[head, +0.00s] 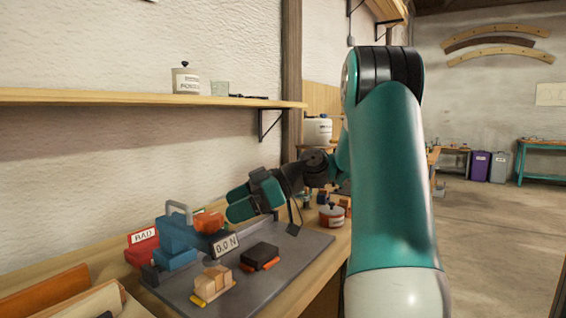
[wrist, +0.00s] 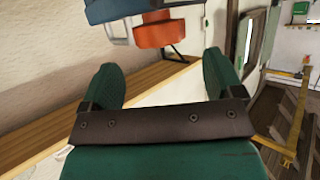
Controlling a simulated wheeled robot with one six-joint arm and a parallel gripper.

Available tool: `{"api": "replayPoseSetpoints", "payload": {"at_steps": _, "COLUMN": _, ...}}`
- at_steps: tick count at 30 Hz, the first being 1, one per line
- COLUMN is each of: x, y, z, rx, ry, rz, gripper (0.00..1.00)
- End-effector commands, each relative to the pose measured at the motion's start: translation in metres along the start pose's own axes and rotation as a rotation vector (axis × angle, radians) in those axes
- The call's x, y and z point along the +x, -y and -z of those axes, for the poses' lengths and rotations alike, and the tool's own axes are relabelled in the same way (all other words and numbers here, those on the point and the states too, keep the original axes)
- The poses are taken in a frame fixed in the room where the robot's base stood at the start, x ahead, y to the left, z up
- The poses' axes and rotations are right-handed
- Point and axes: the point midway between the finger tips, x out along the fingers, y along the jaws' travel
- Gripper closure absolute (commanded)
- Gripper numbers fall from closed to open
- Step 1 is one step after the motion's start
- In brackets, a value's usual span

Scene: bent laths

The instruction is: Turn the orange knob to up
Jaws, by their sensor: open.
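The orange knob (head: 208,222) sits on the right side of a blue device (head: 178,238) with a grey handle on the grey bench mat. It also shows at the top of the wrist view (wrist: 155,32), beyond my fingertips, beside the device's blue body (wrist: 115,9). Which way the knob points is hard to tell. My gripper (head: 238,203) is just right of the knob, with its green fingers apart. In the wrist view my gripper (wrist: 160,68) is open and empty, and the knob lies ahead of the gap, apart from both fingers.
A display reading 0.0 N (head: 225,245) stands below the knob. Wooden blocks (head: 212,282), a black block (head: 261,256) and a lidded pot (head: 331,215) stand nearby. A shelf (head: 150,97) runs along the wall above.

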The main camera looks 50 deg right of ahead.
Motion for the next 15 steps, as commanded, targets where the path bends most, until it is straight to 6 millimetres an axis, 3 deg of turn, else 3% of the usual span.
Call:
{"api": "replayPoseSetpoints", "payload": {"at_steps": 1, "x": -0.012, "y": -0.001, "z": 0.008, "rx": 0.007, "ry": 0.0, "rz": -0.002, "gripper": 0.14}}
{"api": "replayPoseSetpoints", "payload": {"at_steps": 15, "x": -0.085, "y": 0.0, "z": 0.006, "rx": 0.006, "ry": -0.001, "rz": 0.0, "gripper": 0.14}}
